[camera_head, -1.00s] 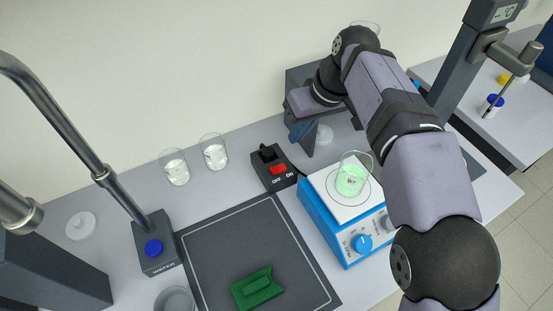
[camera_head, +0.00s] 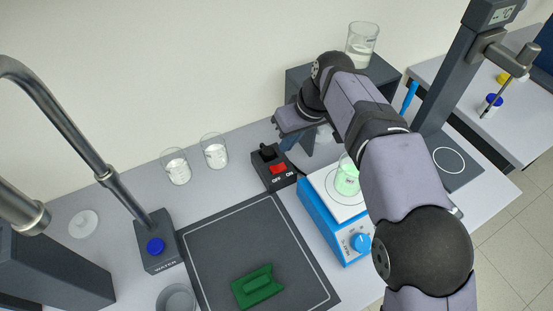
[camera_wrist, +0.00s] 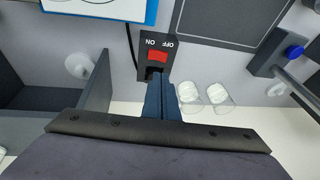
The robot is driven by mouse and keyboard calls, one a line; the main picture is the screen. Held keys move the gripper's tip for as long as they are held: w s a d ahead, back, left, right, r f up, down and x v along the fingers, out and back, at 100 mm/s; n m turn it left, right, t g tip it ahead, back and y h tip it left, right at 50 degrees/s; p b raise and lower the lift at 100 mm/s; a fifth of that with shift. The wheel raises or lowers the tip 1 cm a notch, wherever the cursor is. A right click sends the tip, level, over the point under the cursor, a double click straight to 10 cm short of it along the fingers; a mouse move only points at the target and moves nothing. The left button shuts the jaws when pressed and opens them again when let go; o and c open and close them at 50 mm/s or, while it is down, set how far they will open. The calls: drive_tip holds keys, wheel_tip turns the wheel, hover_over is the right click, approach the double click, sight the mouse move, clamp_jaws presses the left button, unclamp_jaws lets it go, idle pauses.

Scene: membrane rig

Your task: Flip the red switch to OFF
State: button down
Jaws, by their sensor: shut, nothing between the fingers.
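The red switch (camera_head: 279,168) sits on a small black box (camera_head: 280,184) marked OFF on the left and ON on the right. In the wrist view the red switch (camera_wrist: 158,57) shows upside down, with the labels beyond it. My gripper (camera_head: 282,131) is above and behind the box in the head view. In the wrist view my gripper's (camera_wrist: 159,78) blue fingers are together and empty, with their tips over the socket end of the box, just short of the switch. I cannot tell which way the switch is tilted, or whether the fingers touch the box.
A blue hotplate (camera_head: 334,222) with a beaker of green liquid (camera_head: 347,180) stands right of the box. Two glass beakers (camera_head: 215,152) stand left of it. A dark mat (camera_head: 225,245) with a green holder (camera_head: 257,287) lies in front. A dark shelf (camera_head: 380,75) stands behind.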

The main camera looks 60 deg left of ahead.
drive_tip(key=p, duration=0.4)
approach(276, 168)
drive_tip(key=x, duration=0.2)
drive_tip(key=s+x, duration=0.1)
drive_tip(key=x, duration=0.2)
drive_tip(key=shift+s+a+f, duration=0.1)
drive_tip(key=shift+s+a, duration=0.05)
drive_tip(key=shift+b, duration=0.3)
drive_tip(key=shift+s+f+t+b, duration=0.45)
drive_tip(key=shift+f+t+b, duration=0.05)
drive_tip(key=shift+t+b, duration=0.1)
drive_tip(key=shift+w+r, duration=0.1)
drive_tip(key=shift+w, duration=0.15)
drive_tip(key=shift+w+r+p, duration=0.1)
drive_tip(key=shift+w+p, duration=0.2)
drive_tip(key=shift+w, duration=0.3)
drive_tip(key=shift+r, duration=0.1)
